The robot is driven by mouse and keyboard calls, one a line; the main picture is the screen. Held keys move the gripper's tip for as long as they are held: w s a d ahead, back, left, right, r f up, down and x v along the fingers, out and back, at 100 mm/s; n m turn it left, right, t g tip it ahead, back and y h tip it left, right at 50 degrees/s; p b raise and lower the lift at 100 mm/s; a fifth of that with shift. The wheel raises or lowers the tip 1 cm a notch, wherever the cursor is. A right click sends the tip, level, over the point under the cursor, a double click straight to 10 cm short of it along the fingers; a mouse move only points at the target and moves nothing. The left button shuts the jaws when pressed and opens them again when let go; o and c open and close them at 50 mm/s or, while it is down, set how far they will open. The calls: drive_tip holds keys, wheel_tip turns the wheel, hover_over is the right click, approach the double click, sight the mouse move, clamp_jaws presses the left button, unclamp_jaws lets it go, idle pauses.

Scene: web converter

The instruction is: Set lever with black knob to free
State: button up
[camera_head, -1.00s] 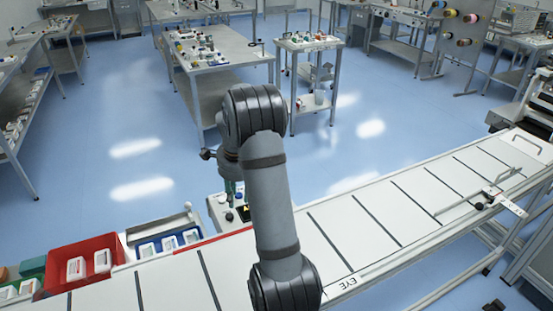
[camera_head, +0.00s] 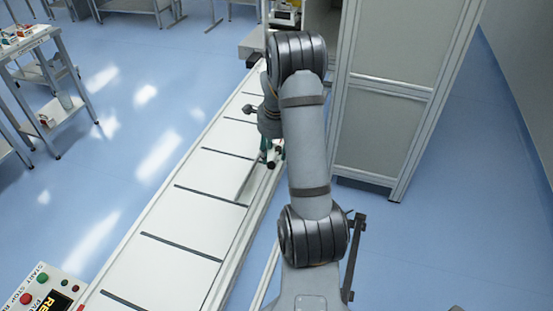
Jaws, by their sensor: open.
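My gripper (camera_head: 265,149) points down over the right edge of the conveyor, with my arm partly in front of it. Its fingers are small and greenish in this view, and I see nothing held between them. A small dark part (camera_head: 271,164), which may be the black knob of the lever, shows just below the fingertips. I cannot tell whether the fingers touch it. The rest of the lever and its label are hidden or too small to read, so its setting cannot be told.
The white conveyor (camera_head: 167,265) with dark cross strips runs from bottom left to the top. A control box (camera_head: 48,290) with buttons stands at lower left. A tall grey panelled cabinet (camera_head: 385,110) stands right of my arm.

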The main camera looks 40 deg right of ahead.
sight(271, 163)
drive_tip(key=f, duration=0.2)
drive_tip(key=f+p, duration=0.1)
drive_tip(key=f, duration=0.1)
drive_tip(key=shift+w+a, duration=0.25)
drive_tip(key=shift+w+d+f, duration=0.15)
drive_tip(key=shift+w+f, duration=0.05)
drive_tip(key=shift+f, duration=0.7)
drive_tip(key=shift+c, duration=1.4)
drive_tip(key=c, duration=0.7)
clamp_jaws()
